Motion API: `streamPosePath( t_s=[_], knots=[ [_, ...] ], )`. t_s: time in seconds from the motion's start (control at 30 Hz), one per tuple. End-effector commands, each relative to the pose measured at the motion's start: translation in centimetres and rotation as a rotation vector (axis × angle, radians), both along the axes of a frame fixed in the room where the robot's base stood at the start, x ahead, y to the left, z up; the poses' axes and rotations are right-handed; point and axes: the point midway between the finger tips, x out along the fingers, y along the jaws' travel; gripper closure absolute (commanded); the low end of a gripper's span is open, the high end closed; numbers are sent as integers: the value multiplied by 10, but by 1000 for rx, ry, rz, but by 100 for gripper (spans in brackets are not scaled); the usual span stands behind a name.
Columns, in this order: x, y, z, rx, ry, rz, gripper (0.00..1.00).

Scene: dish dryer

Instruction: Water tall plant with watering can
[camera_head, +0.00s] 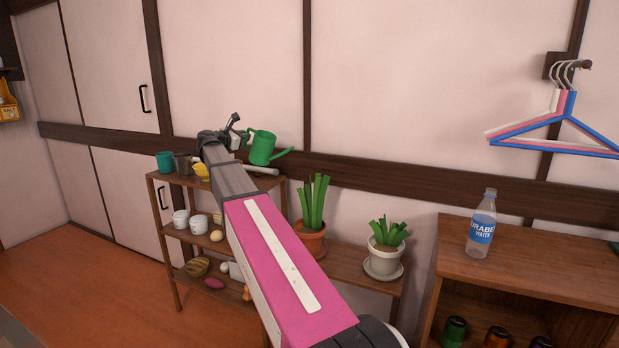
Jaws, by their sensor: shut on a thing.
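The green watering can (263,147) is above the right part of the shelf's top board, its spout pointing right. My gripper (244,133) reaches the can's left side and is shut on it, at the handle as far as I can tell; the fingers are small and partly hidden. Whether the can touches the board is unclear. The tall plant (313,203) has long upright green leaves in a terracotta pot (311,239). It stands on a lower board, right of and below the can. My arm crosses in front, just left of the pot.
A shorter plant (386,234) in a white pot (383,262) stands to the right. Cups (165,161) and other items fill the wooden shelf (163,212). A water bottle (481,226) stands on the right cabinet (520,262). Hangers (555,122) hang on the wall (400,80) behind.

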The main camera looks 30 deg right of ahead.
Motion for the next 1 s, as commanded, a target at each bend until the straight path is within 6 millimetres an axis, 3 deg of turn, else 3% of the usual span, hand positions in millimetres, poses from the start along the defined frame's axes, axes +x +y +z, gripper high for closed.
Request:
streamPosePath(
  t_s=[1.0],
  knots=[
    [-7,-6,-5,36,-47,1,100]
  ],
)
